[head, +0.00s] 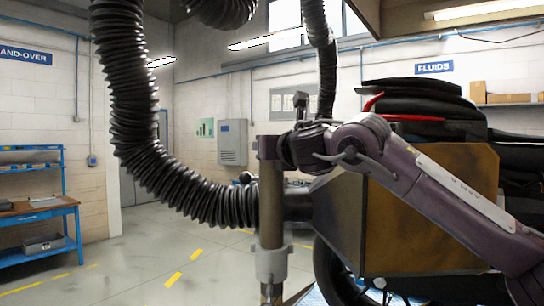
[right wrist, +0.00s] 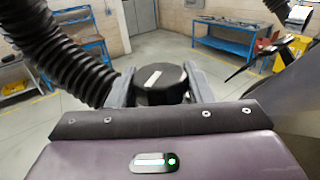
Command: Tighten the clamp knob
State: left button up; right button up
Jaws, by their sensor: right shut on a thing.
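The clamp knob (right wrist: 162,88) is a dark round knob with a pale stripe on its top, seen in the right wrist view. My right gripper (right wrist: 161,84) is shut on it, with one grey finger against each side. In the head view my purple right arm reaches in from the right to the top of an upright post (head: 271,212). The knob cannot be made out clearly there, behind my wrist. A ribbed black hose (head: 150,160) hangs from above and curves to the post. My left gripper is in neither view.
A motorcycle with a brown angular side panel (head: 430,215) stands close behind my right arm. A blue workbench (head: 40,220) is at the left wall. Blue benches (right wrist: 232,38) also show in the right wrist view. Open floor with yellow marks lies at left.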

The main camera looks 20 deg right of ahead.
jog(key=m+h, duration=0.1)
jog(key=h, duration=0.1)
jog(key=m+h, duration=0.1)
jog(key=h, duration=0.1)
jog(key=shift+a+r+m, duration=0.1)
jog(key=shift+a+m, duration=0.1)
jog(key=shift+m, duration=0.2)
jog(key=m+h, duration=0.1)
jog(key=h, duration=0.1)
jog(key=m+g+h+p, duration=0.1)
jog(key=h, duration=0.1)
jog(key=shift+m+g+h+p, duration=0.3)
jog(key=shift+m, duration=0.1)
jog(key=m+g+h+p, duration=0.1)
jog(key=m+g+h, duration=0.1)
jog(key=h, duration=0.1)
jog(key=shift+m, duration=0.3)
jog(key=shift+d+m+g+h+p, duration=0.1)
jog(key=shift+m+g+h+p, duration=1.3)
jog(key=shift+m+g+h, duration=0.55)
jog(key=shift+g+h, duration=0.25)
jog(key=shift+h, duration=0.1)
jog(key=o, duration=1)
jog(key=shift+d, duration=0.1)
jog(key=shift+c, duration=0.2)
